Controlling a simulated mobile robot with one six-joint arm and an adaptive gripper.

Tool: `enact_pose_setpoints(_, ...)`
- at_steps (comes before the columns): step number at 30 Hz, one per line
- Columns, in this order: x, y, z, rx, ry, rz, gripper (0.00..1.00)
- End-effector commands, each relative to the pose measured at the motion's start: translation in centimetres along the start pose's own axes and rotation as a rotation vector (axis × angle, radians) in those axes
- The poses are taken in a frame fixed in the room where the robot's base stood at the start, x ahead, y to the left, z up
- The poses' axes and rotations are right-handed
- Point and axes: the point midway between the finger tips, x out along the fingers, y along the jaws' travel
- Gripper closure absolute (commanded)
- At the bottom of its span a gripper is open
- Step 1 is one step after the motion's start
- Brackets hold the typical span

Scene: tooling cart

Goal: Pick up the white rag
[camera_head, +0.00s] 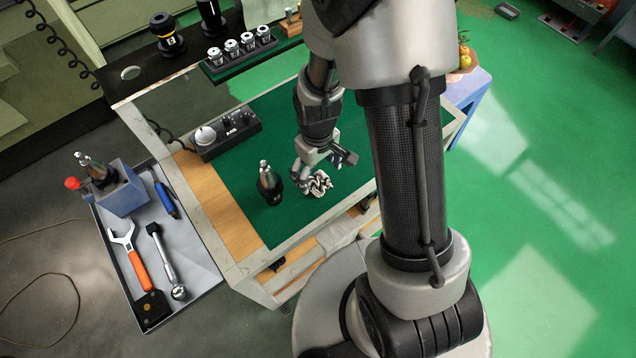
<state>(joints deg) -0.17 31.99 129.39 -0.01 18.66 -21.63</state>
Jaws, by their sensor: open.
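My gripper (322,168) is open over the green mat (285,120) on top of the cart. A crumpled, light grey and dark bundle (319,184) lies on the mat just below the fingers; it looks like a chain, and I cannot tell whether the fingers touch it. A pale, cloth-like piece (343,232) shows at the cart's near side, below the top edge, and may be the white rag. It is partly hidden by the cart's edge and my body, and my gripper is apart from it.
A dark tool holder (270,186) stands left of the gripper. A black control box (228,133) and a rack of several holders (240,50) are farther back. A side tray (190,262) holds a wrench (136,262), a ratchet (165,260) and a blue-grey bin (122,190).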

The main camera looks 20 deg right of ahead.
Motion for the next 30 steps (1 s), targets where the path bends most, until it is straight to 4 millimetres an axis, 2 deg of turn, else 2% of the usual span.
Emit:
enact_pose_setpoints(9, 4.2, 0.4, -0.1, 0.000, -0.002, -0.001, 0.22)
enact_pose_setpoints(12, 5.1, 0.4, -0.2, 0.000, 0.000, 0.000, 0.22)
enact_pose_setpoints(20, 5.2, 0.4, -0.2, 0.000, 0.001, 0.000, 0.22)
enact_pose_setpoints(30, 5.2, 0.4, -0.2, 0.000, 0.001, 0.000, 0.44)
